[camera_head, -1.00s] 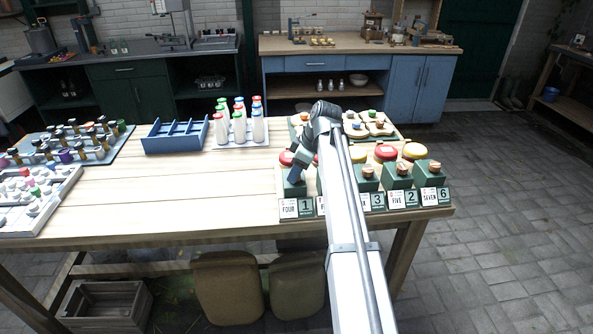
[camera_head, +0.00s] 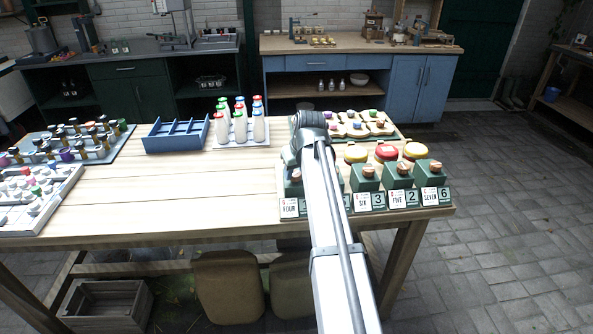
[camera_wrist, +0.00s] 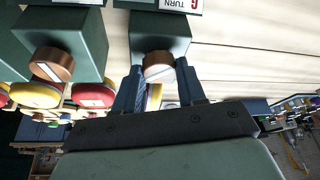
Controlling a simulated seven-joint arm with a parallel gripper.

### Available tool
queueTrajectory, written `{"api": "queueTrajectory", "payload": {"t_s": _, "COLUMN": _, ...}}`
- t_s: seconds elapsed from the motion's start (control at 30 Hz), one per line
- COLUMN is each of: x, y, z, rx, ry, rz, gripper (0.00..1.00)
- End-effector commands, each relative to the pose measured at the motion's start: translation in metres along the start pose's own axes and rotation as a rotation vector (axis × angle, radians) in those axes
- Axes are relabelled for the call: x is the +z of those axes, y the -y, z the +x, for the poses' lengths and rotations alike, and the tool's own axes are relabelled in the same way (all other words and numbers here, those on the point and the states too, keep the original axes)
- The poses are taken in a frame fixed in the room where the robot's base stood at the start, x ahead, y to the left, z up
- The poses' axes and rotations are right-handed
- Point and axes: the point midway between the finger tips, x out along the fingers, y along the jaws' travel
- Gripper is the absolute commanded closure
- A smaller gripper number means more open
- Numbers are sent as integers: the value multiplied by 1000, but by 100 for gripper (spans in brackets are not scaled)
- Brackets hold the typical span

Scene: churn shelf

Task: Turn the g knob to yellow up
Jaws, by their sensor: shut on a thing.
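The g knob (camera_wrist: 159,69) is a round copper-coloured knob with a pale stripe across its face, on a dark green box (camera_wrist: 160,33). In the wrist view, which is upside down, a card reading "G TURN" (camera_wrist: 181,4) is by that box. My gripper (camera_wrist: 157,76) is shut on the g knob, one finger on each side. No yellow mark on the knob can be made out.
A neighbouring green box with a similar knob (camera_wrist: 52,65) stands close beside. Further boxes carry cards SIX (camera_head: 362,201), FIVE (camera_head: 397,199) and SEVEN (camera_head: 430,196). Red and yellow lids (camera_head: 386,152) stand behind them. The table (camera_head: 220,190) left of the row is bare.

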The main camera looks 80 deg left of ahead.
Motion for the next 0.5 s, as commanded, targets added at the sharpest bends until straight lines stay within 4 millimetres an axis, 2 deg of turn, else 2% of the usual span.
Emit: {"api": "queueTrajectory", "payload": {"t_s": 0.5, "x": -1, "y": 3, "z": 1, "rx": 179, "ry": 2, "rz": 428, "gripper": 91}}
